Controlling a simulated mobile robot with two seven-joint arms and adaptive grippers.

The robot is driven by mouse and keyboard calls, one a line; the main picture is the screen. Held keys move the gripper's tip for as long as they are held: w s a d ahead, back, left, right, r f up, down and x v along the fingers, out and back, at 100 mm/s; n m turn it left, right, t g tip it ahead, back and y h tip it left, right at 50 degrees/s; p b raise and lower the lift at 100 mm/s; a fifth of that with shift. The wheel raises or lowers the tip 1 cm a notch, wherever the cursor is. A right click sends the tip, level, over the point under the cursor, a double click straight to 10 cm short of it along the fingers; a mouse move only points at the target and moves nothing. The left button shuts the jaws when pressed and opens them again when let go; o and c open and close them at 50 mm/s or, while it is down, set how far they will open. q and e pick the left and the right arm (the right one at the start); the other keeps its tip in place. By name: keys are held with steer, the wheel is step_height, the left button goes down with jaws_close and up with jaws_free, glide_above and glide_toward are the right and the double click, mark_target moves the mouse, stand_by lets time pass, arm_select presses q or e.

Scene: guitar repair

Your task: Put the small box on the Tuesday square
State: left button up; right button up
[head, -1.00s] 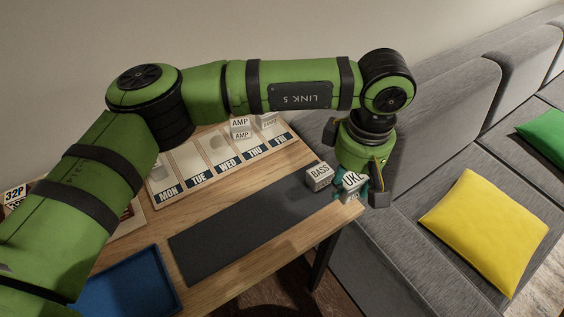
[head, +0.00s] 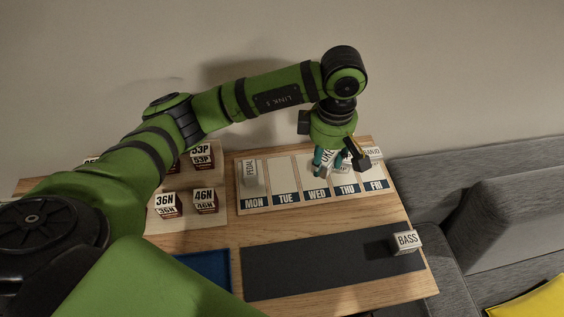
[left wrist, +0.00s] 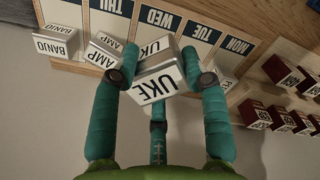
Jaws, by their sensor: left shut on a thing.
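My left gripper (head: 332,160) is shut on a small white box marked UKE (head: 326,157). In the left wrist view, teal fingers (left wrist: 164,76) grip the UKE box (left wrist: 158,85) from both sides, tilted. In the head view it hangs over the day board around the Wednesday and Thursday columns; its exact height is unclear. The Tuesday square (head: 284,174) is empty, just left of Wednesday. Its TUE label also shows in the left wrist view (left wrist: 198,30). My right gripper is not in view.
A PEDAL box (head: 249,172) stands on Monday. An AMP box (left wrist: 104,55) and a BANJO box (left wrist: 55,42) stand near the held box. A BASS box (head: 406,241) sits on the dark mat (head: 310,268). Several numbered boxes (head: 204,200) stand left of the board.

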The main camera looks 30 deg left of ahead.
arm_select(q)
steer(key=a+f+p, duration=0.1)
steer(key=a+f, duration=0.1)
steer(key=a, duration=0.1)
steer(key=a+f+p, duration=0.1)
steer(key=a+f, duration=0.1)
steer(key=a, duration=0.1)
steer(key=a+f+p, duration=0.1)
steer(key=a+f, duration=0.1)
steer(key=a, duration=0.2)
steer(key=shift+w+a+p, duration=0.1)
steer(key=shift+w+p, duration=0.1)
steer(key=shift+p, duration=0.1)
steer(key=shift+w+a+f, duration=0.1)
steer(key=shift+a+f, duration=0.1)
steer(key=shift+a, duration=0.1)
step_height(320, 180, down, 4)
steer(key=shift+r+p, duration=0.2)
steer(key=shift+p, duration=0.65)
steer(key=shift+f, duration=0.3)
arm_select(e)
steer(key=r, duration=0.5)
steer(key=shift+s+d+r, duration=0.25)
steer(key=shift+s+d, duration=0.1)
arm_select(q)
steer(key=shift+f, duration=0.2)
steer(key=o, duration=1.2)
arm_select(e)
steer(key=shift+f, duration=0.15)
